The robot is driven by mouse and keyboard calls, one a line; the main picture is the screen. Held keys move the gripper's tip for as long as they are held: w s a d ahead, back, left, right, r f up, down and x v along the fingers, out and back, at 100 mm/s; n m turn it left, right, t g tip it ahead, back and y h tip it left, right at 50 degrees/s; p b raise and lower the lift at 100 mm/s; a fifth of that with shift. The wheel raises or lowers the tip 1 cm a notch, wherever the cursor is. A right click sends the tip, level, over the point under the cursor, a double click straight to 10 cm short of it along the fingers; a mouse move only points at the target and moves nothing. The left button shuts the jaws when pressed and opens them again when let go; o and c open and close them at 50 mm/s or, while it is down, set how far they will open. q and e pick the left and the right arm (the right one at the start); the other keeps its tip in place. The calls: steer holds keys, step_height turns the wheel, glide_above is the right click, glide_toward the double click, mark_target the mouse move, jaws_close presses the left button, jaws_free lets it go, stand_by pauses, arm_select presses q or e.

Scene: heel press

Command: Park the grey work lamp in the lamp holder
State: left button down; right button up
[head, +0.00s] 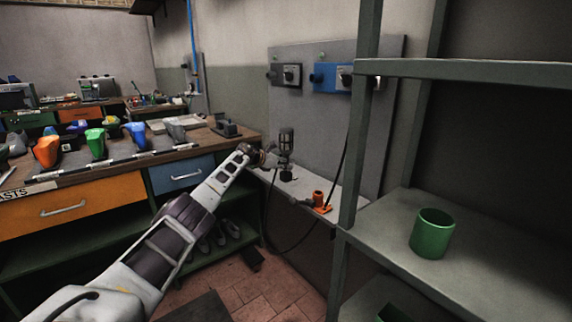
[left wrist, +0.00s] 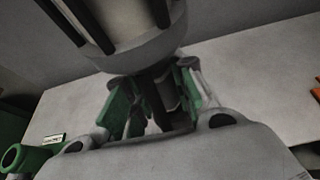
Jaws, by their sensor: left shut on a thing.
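The grey work lamp (head: 286,139) is upright above the grey ledge, with its caged head on top. In the left wrist view its wide grey collar and dark bars (left wrist: 135,50) fill the top. My left gripper (head: 272,158) is shut on the lamp's dark stem below the head; its green-padded fingers (left wrist: 155,105) show in the left wrist view. A green tube with an open mouth (left wrist: 14,157) stands beside a small label (left wrist: 54,140) at lower left there. I cannot tell whether this is the lamp holder. My right gripper is not in view.
An orange fitting (head: 319,201) sits on the ledge (head: 350,180) to the right of the lamp. A dark cable (head: 295,245) hangs in front. A shelf rack with a green cup (head: 432,234) stands at right, and a workbench (head: 90,170) at left.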

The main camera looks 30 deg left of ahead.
arm_select(q)
steer(key=shift+f+b, duration=0.3)
steer(key=shift+f, duration=0.05)
stand_by(0.3)
steer(key=c, duration=1.1)
jaws_free()
steer(key=shift+f, duration=0.1)
steer(key=shift+s+a, duration=0.2)
steer(key=shift+s, duration=0.1)
steer(key=shift+s+a+r, duration=0.15)
steer(key=shift+s+r, duration=0.1)
steer(key=shift+r, duration=0.05)
steer(key=shift+v, duration=5.3)
steer(key=shift+s, duration=0.1)
